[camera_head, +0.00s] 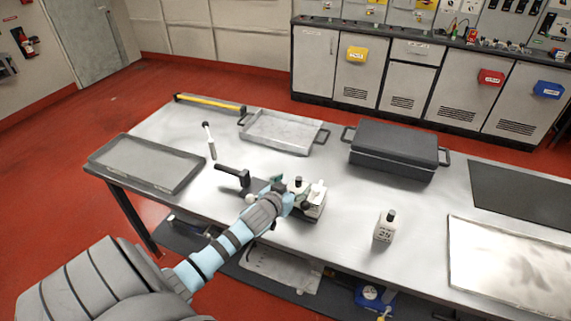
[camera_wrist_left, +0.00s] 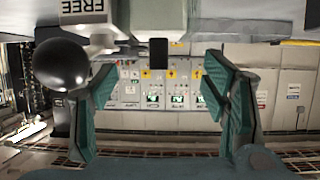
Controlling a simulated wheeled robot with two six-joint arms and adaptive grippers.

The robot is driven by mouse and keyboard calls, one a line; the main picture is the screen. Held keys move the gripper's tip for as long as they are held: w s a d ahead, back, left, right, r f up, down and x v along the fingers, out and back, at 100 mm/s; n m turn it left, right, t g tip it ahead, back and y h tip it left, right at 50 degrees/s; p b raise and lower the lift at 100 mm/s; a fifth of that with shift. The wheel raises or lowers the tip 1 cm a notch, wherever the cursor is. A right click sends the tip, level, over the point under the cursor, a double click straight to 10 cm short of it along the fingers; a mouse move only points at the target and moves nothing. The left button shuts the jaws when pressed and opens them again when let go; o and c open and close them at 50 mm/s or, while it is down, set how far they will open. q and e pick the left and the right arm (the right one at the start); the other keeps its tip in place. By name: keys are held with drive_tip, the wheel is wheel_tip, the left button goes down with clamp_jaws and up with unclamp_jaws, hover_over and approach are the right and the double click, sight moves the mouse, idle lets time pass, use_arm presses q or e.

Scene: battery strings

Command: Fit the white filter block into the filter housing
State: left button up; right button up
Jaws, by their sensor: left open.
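A small light-coloured unit with dark parts (camera_head: 315,208) stands on the metal table near its front edge. I cannot tell whether it is the filter housing or holds the white filter block. My left gripper (camera_head: 293,188) is at this unit, and partly hides it. In the left wrist view its green fingers (camera_wrist_left: 158,100) are spread apart with nothing clearly held between them. A black ball knob (camera_wrist_left: 61,66) is beside the left finger there, and a pale part marked FREE (camera_wrist_left: 86,18) is above. My right gripper is not in view.
A dark lidded case (camera_head: 397,148), shallow trays (camera_head: 145,165) (camera_head: 283,133) and a dark mat (camera_head: 520,195) are on the table. A black-handled item (camera_head: 232,175) lies left of the gripper. Bare tabletop shows around the bottle.

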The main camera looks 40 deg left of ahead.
use_arm(q)
drive_tip(key=v, duration=0.7)
drive_tip(key=shift+s, duration=0.2)
